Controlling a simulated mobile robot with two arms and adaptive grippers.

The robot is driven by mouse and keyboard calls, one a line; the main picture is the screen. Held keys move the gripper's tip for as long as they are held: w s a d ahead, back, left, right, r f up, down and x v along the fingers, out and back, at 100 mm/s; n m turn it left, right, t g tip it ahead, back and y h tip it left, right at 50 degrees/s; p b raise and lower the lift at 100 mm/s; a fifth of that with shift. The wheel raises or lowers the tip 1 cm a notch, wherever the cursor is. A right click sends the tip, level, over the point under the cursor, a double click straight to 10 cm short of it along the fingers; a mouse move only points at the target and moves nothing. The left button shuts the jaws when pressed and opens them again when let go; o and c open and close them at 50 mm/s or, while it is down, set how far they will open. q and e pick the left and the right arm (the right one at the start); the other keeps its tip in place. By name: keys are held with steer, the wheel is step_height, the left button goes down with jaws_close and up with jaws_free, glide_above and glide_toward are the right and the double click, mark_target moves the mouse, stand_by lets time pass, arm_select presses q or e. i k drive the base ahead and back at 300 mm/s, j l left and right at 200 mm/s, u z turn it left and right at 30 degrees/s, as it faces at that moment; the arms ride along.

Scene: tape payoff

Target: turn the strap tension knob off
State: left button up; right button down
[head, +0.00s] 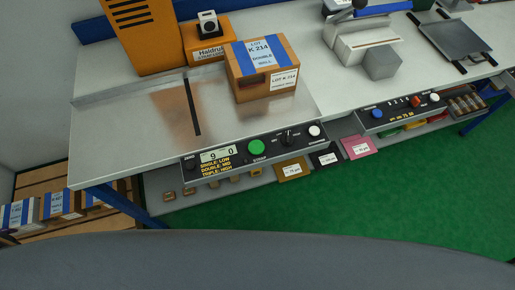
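A black control panel (230,172) runs along the front edge of the metal bench. It carries a lit display (218,155), a green button (256,147), a black rotary knob (287,138) with small markings around it, and a white button (314,130). Another dark round control (191,163) sits at the panel's left end. The black knob looks like the strap tension knob, but its label and pointer setting are too small to read. Yellow text under the display reads single low, double mid, triple high. Neither gripper is in view.
A cardboard box (264,86) labelled K 214 double wall sits on the bench behind the panel. An orange machine (145,32) stands back left. A second panel (402,112) with coloured controls is to the right. Boxes lie on a pallet at lower left. Green floor (300,205) is clear.

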mark_target(288, 139)
steer(key=z, duration=0.5)
steer(key=k+j+z, duration=0.1)
steer(key=z, duration=0.25)
steer(key=k+z, duration=0.2)
steer(key=z, duration=0.15)
steer(key=k+j+z, duration=0.1)
steer(key=z, duration=0.3)
steer(key=k+l, duration=0.05)
steer(key=k, duration=0.05)
